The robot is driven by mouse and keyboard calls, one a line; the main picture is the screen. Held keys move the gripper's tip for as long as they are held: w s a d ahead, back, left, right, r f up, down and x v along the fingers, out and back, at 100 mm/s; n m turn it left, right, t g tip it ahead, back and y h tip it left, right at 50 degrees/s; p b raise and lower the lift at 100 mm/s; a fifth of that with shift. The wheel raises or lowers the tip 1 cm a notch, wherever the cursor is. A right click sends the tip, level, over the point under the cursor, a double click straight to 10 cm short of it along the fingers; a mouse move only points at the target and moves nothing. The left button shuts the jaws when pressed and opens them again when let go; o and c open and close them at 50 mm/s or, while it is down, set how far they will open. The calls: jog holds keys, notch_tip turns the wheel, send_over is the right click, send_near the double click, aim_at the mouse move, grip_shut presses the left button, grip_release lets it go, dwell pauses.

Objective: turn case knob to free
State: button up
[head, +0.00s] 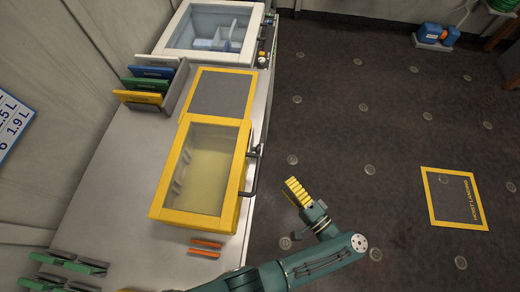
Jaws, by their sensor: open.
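A yellow-framed case (170,214) with a clear front panel and a dark bar handle (256,170) stands on the bench. A white case (180,53) with a clear top stands at the far end. Small dark and coloured controls (264,50) show on its right side, too small to tell which is a knob or how it is set. My gripper (297,188), with yellow ribbed fingers, is open and seems empty, over the floor to the right of the yellow case. It is apart from the handle and from both cases.
The pale bench (105,195) bears a rack of coloured panels (140,97), a grey yellow-edged mat (221,92), orange bars (205,248) and green-grey holders (70,262). The floor at right is open, with a yellow-framed marking (452,197) and a blue container (432,31).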

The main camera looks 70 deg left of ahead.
aim_at(259, 150)
jog(key=p+x, duration=0.1)
jog(key=x, duration=1.4)
jog(key=shift+a+p, duration=0.15)
jog(key=shift+p, duration=0.2)
grip_shut()
